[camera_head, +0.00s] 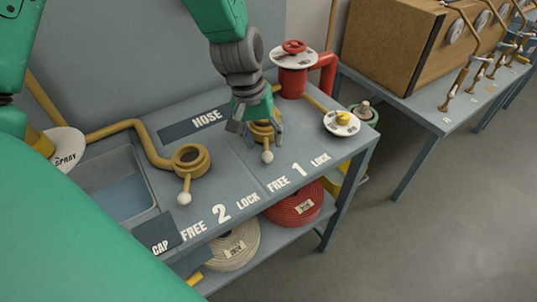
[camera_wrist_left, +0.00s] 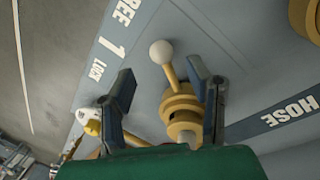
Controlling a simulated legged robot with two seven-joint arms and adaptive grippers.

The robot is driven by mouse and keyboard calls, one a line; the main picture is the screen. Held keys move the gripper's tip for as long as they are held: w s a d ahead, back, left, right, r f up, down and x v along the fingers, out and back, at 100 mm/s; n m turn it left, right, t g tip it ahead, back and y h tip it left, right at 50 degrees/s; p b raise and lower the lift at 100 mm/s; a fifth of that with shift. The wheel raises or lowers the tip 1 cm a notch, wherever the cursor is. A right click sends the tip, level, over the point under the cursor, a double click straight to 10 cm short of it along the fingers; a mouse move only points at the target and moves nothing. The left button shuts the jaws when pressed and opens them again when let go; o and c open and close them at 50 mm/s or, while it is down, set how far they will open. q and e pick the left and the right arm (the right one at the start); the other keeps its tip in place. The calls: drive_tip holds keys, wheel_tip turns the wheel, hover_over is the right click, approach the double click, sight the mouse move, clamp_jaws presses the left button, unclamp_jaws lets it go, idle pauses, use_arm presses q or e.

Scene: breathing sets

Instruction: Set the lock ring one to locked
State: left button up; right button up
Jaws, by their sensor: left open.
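Lock ring one (camera_head: 264,131) is a brass ring on the grey bench, behind the label FREE 1 LOCK (camera_head: 298,170). Its short lever ends in a white ball (camera_head: 267,156), which points toward the bench's front edge, nearer FREE than LOCK. My left gripper (camera_head: 259,132) is directly over the ring and partly hides it. In the left wrist view the ring (camera_wrist_left: 180,108) and the white ball (camera_wrist_left: 161,52) show between the two spread fingers (camera_wrist_left: 160,78). The gripper is open; whether a finger touches the lever I cannot tell. My right gripper is not in view.
A second brass ring (camera_head: 190,158) with a white-ball lever stands left, by label 2. A red valve (camera_head: 293,75) and a white disc with a yellow knob (camera_head: 342,122) stand right. Rolled hoses (camera_head: 295,205) lie on the lower shelf. A sink (camera_head: 120,185) is at left.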

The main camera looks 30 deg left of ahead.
sight(267, 152)
use_arm(q)
wheel_tip(267, 152, down, 4)
drive_tip(key=shift+w+f, duration=0.15)
drive_tip(key=shift+f, duration=0.3)
drive_tip(key=shift+d+f, duration=0.15)
drive_tip(key=shift+d, duration=0.3)
